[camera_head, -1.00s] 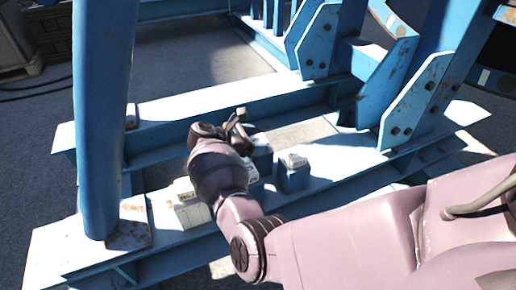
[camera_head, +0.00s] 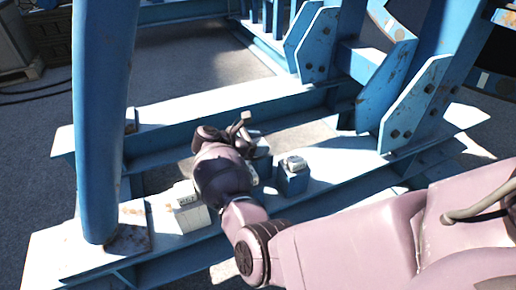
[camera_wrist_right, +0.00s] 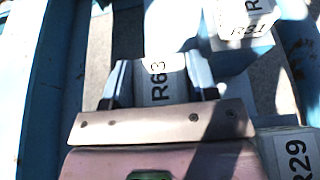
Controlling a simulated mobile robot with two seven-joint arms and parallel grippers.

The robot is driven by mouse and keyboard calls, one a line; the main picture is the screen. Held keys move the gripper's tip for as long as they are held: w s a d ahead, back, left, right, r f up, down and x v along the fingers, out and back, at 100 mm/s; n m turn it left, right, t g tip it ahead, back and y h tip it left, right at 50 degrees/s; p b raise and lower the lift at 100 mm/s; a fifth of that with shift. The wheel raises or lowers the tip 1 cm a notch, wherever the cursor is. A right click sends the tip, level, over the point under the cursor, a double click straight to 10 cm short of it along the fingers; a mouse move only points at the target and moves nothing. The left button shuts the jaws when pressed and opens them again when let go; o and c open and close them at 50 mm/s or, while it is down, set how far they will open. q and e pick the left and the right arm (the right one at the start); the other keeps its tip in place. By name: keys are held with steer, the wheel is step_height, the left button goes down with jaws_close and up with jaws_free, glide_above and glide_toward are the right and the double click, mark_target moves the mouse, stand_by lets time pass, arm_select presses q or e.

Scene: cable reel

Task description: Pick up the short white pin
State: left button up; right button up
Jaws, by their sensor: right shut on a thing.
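In the right wrist view, a pale white piece marked R63 (camera_wrist_right: 165,80) sits between the two blue-grey fingers of my right gripper (camera_wrist_right: 160,84), which are shut on it. It looks like the short white pin, but its lower part and full length are hidden by the gripper body. In the head view my right wrist covers much of the gripper and the held piece, above the blue beam. My left gripper is in neither view.
A white labelled block (camera_head: 189,209) stands on the blue beam (camera_head: 340,165), left of my wrist. A blue block with a pale top (camera_head: 292,178) stands to its right. The wrist view shows blocks marked R31 (camera_wrist_right: 242,22) and R29 (camera_wrist_right: 298,155). A blue post (camera_head: 100,120) rises at left.

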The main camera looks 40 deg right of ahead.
steer(key=shift+w+r, duration=0.1)
steer(key=shift+r, duration=0.45)
arm_select(q)
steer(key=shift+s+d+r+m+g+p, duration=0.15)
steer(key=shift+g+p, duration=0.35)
steer(key=shift+p, duration=0.85)
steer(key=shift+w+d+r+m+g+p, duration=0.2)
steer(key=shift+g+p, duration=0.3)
steer(key=shift+p, duration=0.8)
arm_select(e)
step_height(320, 180, up, 19)
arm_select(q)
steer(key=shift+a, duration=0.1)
arm_select(e)
steer(key=shift+r, duration=0.15)
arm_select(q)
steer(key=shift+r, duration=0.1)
arm_select(e)
steer(key=shift+r, duration=0.4)
